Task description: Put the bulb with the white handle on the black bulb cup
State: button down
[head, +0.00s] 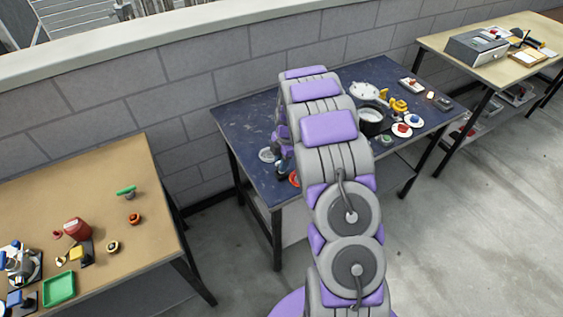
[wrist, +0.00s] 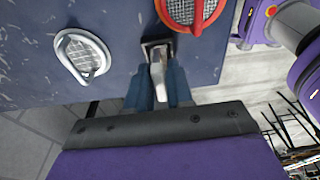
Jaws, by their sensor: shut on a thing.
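In the wrist view my gripper (wrist: 158,85) is shut, its blue fingers on either side of a pale white handle (wrist: 157,70). A small black square piece (wrist: 157,47) shows at the far end of the handle, over the dark blue table. I cannot tell whether this is the black bulb cup, or whether it touches the held thing. No glass bulb shows clearly. In the head view my gripper (head: 283,166) is low over the left part of the blue table, partly hidden by my arm.
A white caged lamp (wrist: 84,57) lies left of my gripper, and a red caged one (wrist: 190,12) to its right. The blue table's (head: 240,118) right side holds a black pot (head: 371,127) and several small things. A tan table (head: 100,178) stands at left.

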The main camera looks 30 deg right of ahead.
aim_at(279, 162)
jog(key=shift+a+f, duration=0.15)
jog(key=shift+f, duration=0.65)
dwell(1.0)
jog(key=c, duration=0.9)
grip_release()
jog(key=shift+o, duration=0.2)
jog(key=shift+o, duration=1.3)
jog(key=shift+r+p, duration=0.6)
jog(key=shift+r, duration=3.2)
